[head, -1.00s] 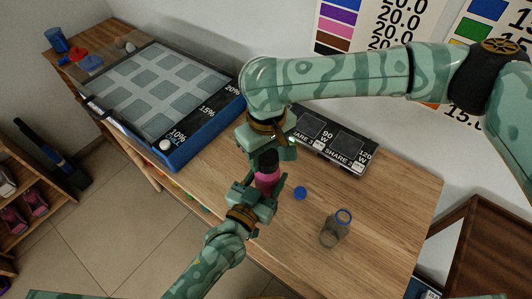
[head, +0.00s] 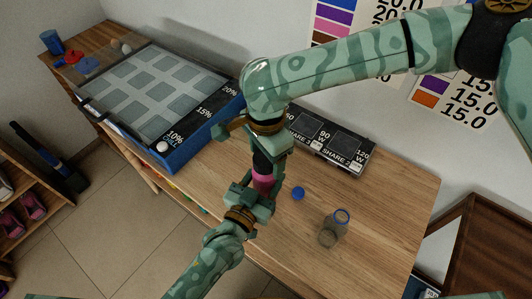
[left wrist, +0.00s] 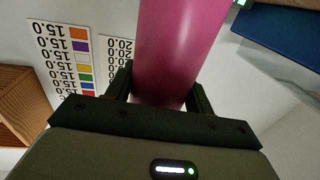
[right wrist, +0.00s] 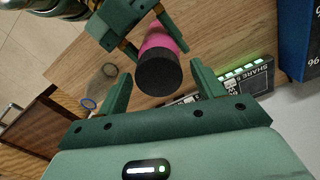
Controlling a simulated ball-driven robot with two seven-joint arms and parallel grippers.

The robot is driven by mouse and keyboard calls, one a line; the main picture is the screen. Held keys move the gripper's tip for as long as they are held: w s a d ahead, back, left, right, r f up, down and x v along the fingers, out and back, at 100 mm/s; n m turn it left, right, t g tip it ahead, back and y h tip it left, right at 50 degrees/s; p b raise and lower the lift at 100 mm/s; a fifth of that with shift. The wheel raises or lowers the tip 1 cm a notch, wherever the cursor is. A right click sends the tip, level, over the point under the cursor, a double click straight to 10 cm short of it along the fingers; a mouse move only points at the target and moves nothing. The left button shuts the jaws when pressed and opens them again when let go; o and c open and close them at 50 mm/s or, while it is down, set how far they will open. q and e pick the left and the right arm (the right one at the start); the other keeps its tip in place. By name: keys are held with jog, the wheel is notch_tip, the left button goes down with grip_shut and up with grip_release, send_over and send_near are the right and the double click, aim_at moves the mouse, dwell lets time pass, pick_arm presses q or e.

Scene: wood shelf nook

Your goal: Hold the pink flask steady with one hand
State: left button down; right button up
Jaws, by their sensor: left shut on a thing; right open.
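The pink flask (head: 264,182) with a black cap (head: 261,161) stands roughly upright above the table in the head view. My left gripper (head: 252,195) is shut on its pink body from the front; the left wrist view shows the pink body (left wrist: 180,45) between the fingers (left wrist: 160,92). My right gripper (head: 270,150) is above the flask, coming down from the back right. In the right wrist view, its open fingers (right wrist: 160,70) lie either side of the black cap (right wrist: 158,76), with gaps. Whether the cap is between the fingertips or just beyond them is hard to tell.
A blue cap (head: 298,193) and an open clear bottle with a blue rim (head: 342,217) are on the table to the right. A black share panel (head: 330,145) lies behind. A blue-sided tray (head: 195,140) is at the left.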

jog(key=shift+r, duration=2.25)
jog(key=shift+c, duration=0.5)
